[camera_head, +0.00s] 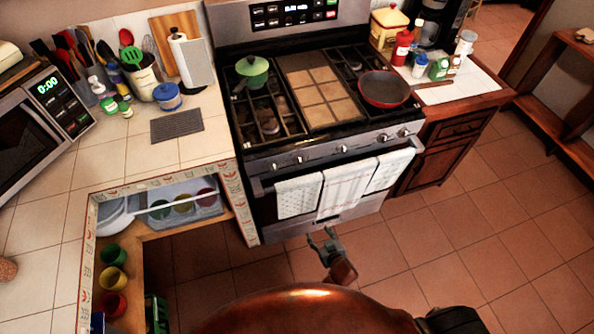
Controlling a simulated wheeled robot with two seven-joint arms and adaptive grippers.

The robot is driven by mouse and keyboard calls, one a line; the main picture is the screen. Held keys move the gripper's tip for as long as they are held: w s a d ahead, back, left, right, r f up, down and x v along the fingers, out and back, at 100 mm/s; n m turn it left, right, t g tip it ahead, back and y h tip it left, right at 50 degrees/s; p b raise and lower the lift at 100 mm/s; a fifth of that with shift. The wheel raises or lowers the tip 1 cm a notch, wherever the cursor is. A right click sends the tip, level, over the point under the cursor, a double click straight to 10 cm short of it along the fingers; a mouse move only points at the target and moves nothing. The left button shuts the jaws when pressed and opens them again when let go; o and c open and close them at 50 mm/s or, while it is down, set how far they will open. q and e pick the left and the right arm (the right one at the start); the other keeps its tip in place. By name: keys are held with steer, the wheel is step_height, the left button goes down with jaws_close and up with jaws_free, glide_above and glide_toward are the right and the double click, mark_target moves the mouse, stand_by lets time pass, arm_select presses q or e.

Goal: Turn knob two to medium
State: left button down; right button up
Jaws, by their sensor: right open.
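The stove (310,187) stands at the back centre with a row of several small metal knobs along its front panel. One knob (299,160) is left of centre, and another knob (343,150) is near the middle. Their pointer settings are too small to read, and I cannot tell which one is knob two. My right gripper (322,236) is open and empty, low in front of the oven door, below the towels and apart from the knobs. My left gripper is not in view.
Towels (346,186) hang on the oven handle below the knobs. A green pot (253,73) and a red pan (384,88) sit on the stovetop. A tiled counter (45,200) with a microwave is at left. Floor (450,240) at right is clear.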

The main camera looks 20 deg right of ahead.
steer(key=w+r+t+b, duration=0.1)
steer(key=w+r, duration=0.1)
steer(key=r, duration=0.3)
steer(key=w+a+r+t+b, duration=0.1)
steer(key=w+r, duration=0.2)
steer(key=r, duration=0.1)
steer(key=w+a+r+t+b, duration=0.1)
steer(key=w+r+t, duration=0.1)
steer(key=r, duration=0.3)
steer(key=shift+w+a+r+m, duration=0.2)
steer(key=shift+w+r+m, duration=0.15)
steer(key=shift+w, duration=0.3)
steer(key=t+b, duration=0.3)
glide_toward(300, 164)
steer(key=w, duration=0.2)
steer(key=shift+m, duration=0.25)
steer(key=w, duration=0.6)
steer(key=shift+w+a+r, duration=0.2)
steer(key=shift+w, duration=0.1)
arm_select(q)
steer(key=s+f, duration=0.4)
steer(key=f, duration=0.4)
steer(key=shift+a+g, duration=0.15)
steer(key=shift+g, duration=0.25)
arm_select(e)
steer(key=shift+w, duration=0.35)
steer(key=c, duration=1.2)
